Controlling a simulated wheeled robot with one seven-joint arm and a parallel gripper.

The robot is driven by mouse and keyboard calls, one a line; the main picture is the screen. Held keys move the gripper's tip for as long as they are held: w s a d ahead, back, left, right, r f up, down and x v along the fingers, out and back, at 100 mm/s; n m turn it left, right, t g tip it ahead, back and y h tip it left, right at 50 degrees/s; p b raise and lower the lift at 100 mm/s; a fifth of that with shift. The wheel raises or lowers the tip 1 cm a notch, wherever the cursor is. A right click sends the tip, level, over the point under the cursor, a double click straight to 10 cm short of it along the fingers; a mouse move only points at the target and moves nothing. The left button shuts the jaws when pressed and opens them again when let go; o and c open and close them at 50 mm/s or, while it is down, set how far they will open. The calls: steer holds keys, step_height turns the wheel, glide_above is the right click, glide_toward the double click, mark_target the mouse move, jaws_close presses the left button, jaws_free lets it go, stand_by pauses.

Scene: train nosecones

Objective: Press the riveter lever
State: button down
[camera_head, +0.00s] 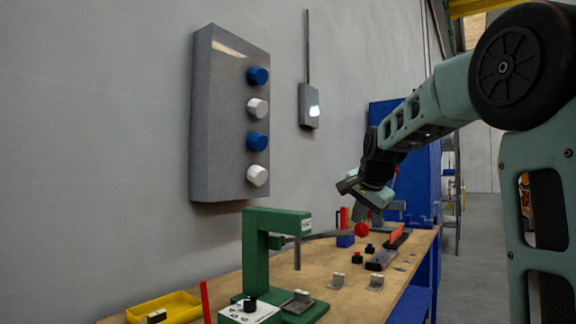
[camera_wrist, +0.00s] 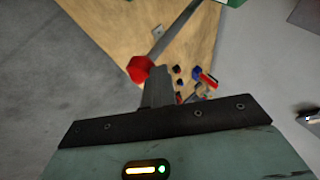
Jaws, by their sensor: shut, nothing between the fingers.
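The green riveter (camera_head: 257,250) stands on the wooden workbench at the near end. Its thin grey lever (camera_head: 330,235) reaches out to the right and ends in a red ball knob (camera_head: 361,230). My gripper (camera_head: 375,216) is shut and empty, close beside the knob, pointing down. In the wrist view the closed fingers (camera_wrist: 157,88) are just right of the red knob (camera_wrist: 140,68) and overlap its edge. The lever rod (camera_wrist: 175,34) runs up and right from there. I cannot tell whether the fingers touch the knob.
The bench (camera_head: 335,298) carries a yellow tray (camera_head: 173,307), small metal brackets (camera_head: 337,281), a dark grey block (camera_head: 381,260) and small red and black parts. A grey panel with blue and white buttons (camera_head: 230,115) is on the wall. A blue cabinet (camera_head: 407,150) stands behind.

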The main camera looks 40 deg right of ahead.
steer(key=shift+s+d+f+b, duration=0.1)
steer(key=shift+s+f+b, duration=0.15)
steer(key=shift+f, duration=0.35)
steer(key=shift+s+d+f+b, duration=0.1)
steer(key=shift+s+f+b, duration=0.15)
steer(key=shift+f, duration=0.3)
steer(key=shift+w+r+p, duration=0.1)
steer(key=shift+r+p, duration=0.25)
steer(key=s+a+r+p, duration=0.1)
steer(key=s+a+r, duration=0.1)
steer(key=r, duration=0.3)
steer(key=s+a+r+p, duration=0.2)
steer(key=r, duration=0.4)
steer(key=shift+s+r, duration=0.15)
steer(key=shift+r, duration=0.15)
steer(key=shift+a, duration=0.1)
